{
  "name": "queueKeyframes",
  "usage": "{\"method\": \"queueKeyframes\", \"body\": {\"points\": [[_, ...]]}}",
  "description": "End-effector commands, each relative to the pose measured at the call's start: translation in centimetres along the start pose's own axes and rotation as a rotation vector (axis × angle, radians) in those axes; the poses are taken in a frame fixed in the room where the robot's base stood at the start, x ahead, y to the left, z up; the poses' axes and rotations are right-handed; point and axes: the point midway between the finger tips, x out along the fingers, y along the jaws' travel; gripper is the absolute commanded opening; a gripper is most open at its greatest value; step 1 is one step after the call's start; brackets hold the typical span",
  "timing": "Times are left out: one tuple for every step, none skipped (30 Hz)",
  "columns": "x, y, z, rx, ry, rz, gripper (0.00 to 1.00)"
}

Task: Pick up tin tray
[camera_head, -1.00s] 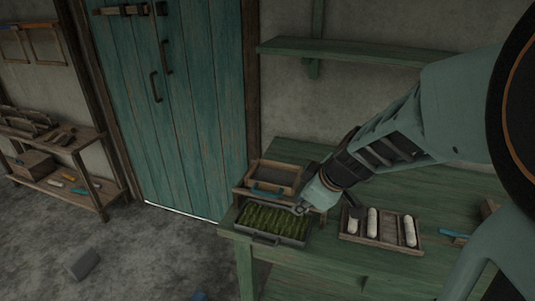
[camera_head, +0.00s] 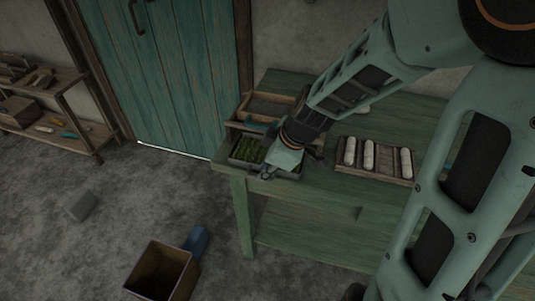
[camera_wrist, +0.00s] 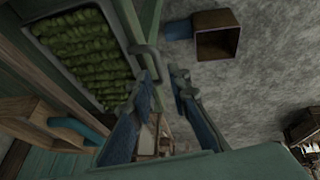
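The tin tray (camera_head: 237,162) is a grey, shallow tray filled with rows of green material. It sits at the front left corner of the green table.
A wooden tray (camera_head: 270,106) stands behind the tin tray. A wooden rack (camera_head: 375,174) with several white rolls lies to the right. An open brown box (camera_head: 163,270) and a blue object (camera_head: 196,240) are on the floor. Bare table (camera_head: 318,187) lies between tray and rack.

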Motion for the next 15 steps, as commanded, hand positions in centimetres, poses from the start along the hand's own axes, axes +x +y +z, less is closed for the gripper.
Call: {"method": "queueKeyframes", "body": {"points": [[1.1,-0.1,0.1,-0.002,0.002,-0.006,0.17],[1.6,-0.1,0.1,-0.002,0.002,-0.005,0.17],[2.2,-0.1,0.2,-0.002,0.002,-0.006,0.17],[2.6,0.0,0.2,-0.002,0.001,-0.005,0.17],[2.9,0.0,0.2,-0.002,0.002,-0.004,0.17],[3.3,0.0,0.2,-0.001,0.002,-0.005,0.17],[3.5,0.0,0.2,-0.001,0.001,-0.004,0.17],[3.7,0.1,0.2,-0.001,0.001,-0.003,0.17],[3.9,0.1,0.2,-0.002,0.001,-0.002,0.17],[4.0,0.1,0.2,-0.002,0.001,-0.002,0.17],[4.1,0.1,0.2,-0.001,0.001,-0.001,0.17],[4.1,0.1,0.2,-0.001,0.001,-0.001,0.17],[4.1,0.2,0.2,0.0,0.001,-0.001,0.17],[4.1,0.2,0.2,0.0,0.0,-0.001,0.17],[4.1,0.2,0.2,0.0,0.0,0.0,0.17]]}}
